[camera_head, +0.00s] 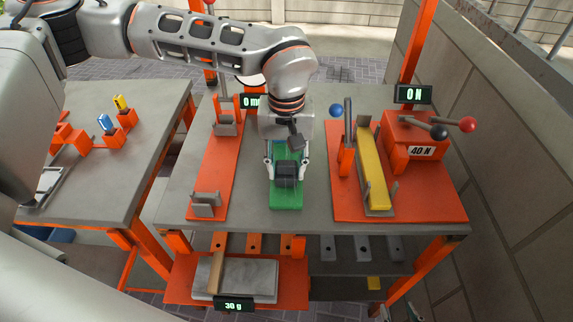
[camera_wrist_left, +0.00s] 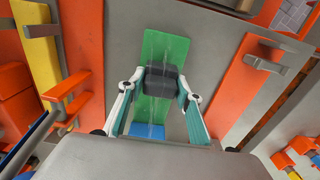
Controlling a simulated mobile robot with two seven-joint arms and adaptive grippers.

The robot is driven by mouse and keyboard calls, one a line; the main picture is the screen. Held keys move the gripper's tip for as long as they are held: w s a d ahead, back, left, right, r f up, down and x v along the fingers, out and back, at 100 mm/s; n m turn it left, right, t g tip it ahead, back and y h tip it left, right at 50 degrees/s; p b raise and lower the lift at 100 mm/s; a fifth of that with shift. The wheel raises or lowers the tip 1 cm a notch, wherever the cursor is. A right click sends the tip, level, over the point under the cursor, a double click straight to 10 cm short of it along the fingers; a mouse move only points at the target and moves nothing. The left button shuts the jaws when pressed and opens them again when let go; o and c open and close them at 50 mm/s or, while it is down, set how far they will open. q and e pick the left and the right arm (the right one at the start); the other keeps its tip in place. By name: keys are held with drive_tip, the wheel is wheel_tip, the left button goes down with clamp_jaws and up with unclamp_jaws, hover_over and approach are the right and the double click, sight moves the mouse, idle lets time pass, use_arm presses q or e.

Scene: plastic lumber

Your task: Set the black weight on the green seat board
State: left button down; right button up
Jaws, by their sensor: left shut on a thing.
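The black weight (camera_head: 287,173) is a dark block between the fingers of my left gripper (camera_head: 286,166), which is shut on it. The green seat board (camera_head: 286,200) lies flat on the middle of the grey table, directly under the weight. In the left wrist view the weight (camera_wrist_left: 162,80) lies across the green board (camera_wrist_left: 163,47), with the fingers of my left gripper (camera_wrist_left: 162,93) on both sides. I cannot tell whether the weight touches the board. My right gripper (camera_head: 399,313) shows only its tips at the bottom edge, spread apart.
An orange plate with metal brackets (camera_head: 218,165) lies left of the board. To the right, another orange plate carries a yellow plank (camera_head: 372,165) and an orange 40 N box (camera_head: 412,140). A shelf below holds a grey slab (camera_head: 250,278) on a scale reading 30 g.

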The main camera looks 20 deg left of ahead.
use_arm(q)
drive_tip(key=shift+f, duration=0.25)
drive_tip(key=c, duration=1.3)
unclamp_jaws()
drive_tip(key=o, duration=0.4)
drive_tip(key=shift+r+p, duration=1.6)
drive_tip(key=shift+r, duration=0.75)
drive_tip(key=shift+r+p, duration=0.9)
drive_tip(key=shift+r, duration=0.25)
